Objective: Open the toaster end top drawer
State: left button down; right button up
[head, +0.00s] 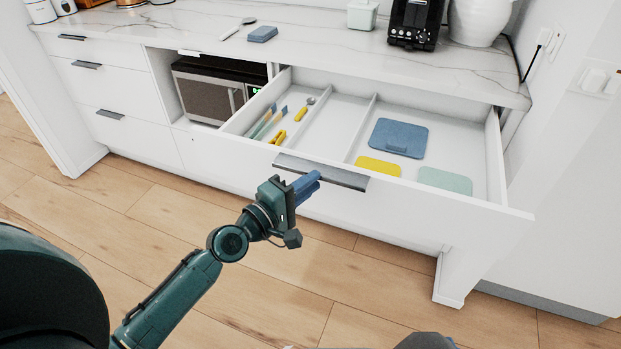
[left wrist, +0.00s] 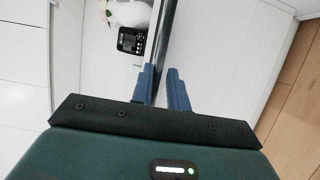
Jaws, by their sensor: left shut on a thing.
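The toaster end top drawer (head: 515,208) is pulled well out below the counter, and its inside shows. Its dark bar handle (head: 340,178) is on the white front. My left gripper (head: 308,184) is at the left part of this handle, with its blue fingers shut on it. In the left wrist view the handle (left wrist: 168,35) runs up from between the two fingers (left wrist: 163,85). The black toaster (head: 415,22) stands on the counter behind the drawer. My right gripper is not in view.
The drawer holds a blue board (head: 398,138), a yellow piece (head: 378,167), a pale green piece (head: 445,180) and several utensils. A microwave (head: 208,95) sits in a niche to the left. A white wall is close on the right. The wooden floor (head: 300,265) in front is clear.

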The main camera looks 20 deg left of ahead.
pick_arm(q)
jog(key=shift+s, duration=0.4)
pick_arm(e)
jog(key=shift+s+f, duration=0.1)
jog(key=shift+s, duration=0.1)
pick_arm(q)
jog(key=c, duration=1.4)
grip_release()
jog(key=shift+o, duration=0.2)
jog(key=shift+s+a+f, duration=0.15)
jog(key=shift+s+a, duration=0.1)
jog(key=shift+s, duration=0.2)
jog(key=b+v, duration=0.4)
jog(key=v, duration=0.8)
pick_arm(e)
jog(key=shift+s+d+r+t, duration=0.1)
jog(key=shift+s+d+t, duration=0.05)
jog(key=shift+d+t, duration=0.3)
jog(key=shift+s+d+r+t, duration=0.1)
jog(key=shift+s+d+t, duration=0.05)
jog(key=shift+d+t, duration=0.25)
